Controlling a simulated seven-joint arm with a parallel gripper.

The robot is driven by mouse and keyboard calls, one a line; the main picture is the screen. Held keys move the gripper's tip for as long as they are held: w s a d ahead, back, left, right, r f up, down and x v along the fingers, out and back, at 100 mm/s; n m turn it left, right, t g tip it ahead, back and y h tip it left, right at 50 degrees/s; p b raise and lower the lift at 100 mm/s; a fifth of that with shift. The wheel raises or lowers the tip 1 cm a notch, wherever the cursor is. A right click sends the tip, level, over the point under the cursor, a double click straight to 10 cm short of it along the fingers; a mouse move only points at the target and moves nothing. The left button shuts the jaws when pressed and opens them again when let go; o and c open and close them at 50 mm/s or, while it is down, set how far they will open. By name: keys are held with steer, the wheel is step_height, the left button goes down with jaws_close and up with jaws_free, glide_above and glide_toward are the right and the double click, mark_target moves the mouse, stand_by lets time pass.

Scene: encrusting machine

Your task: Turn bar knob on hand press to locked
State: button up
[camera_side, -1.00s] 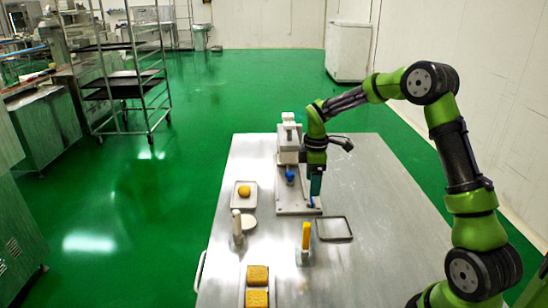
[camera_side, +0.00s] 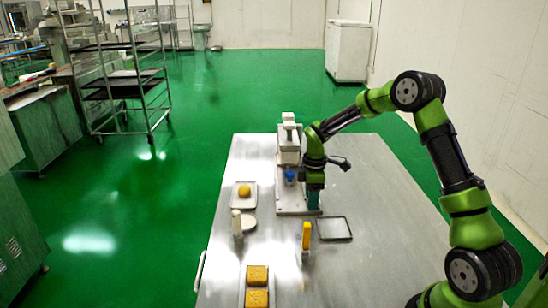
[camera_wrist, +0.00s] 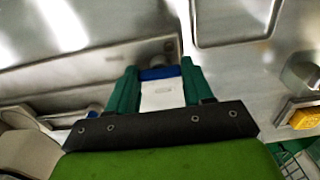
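The hand press (camera_side: 290,150) is a pale upright machine on a flat base plate at the far middle of the steel table. A blue knob (camera_side: 290,175) shows on its front. My gripper (camera_side: 313,205) points down at the right front of the base plate. In the wrist view its two green fingers (camera_wrist: 159,85) stand apart on either side of a blue bar knob (camera_wrist: 158,73). I cannot tell whether they touch it. In the side view my gripper hides this bar knob. I cannot read the knob's turned position.
Right of my gripper lies a shallow empty tray (camera_side: 334,228). A yellow-handled tool (camera_side: 306,236) and a white-handled tool (camera_side: 237,224) stand nearer. The table's right side (camera_side: 385,200) is clear.

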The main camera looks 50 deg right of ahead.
steer(key=shift+c, duration=1.3)
steer(key=m, duration=0.8)
steer(key=shift+m, duration=0.3)
steer(key=m, duration=0.4)
steer(key=shift+m, duration=2.7)
steer(key=o, duration=1)
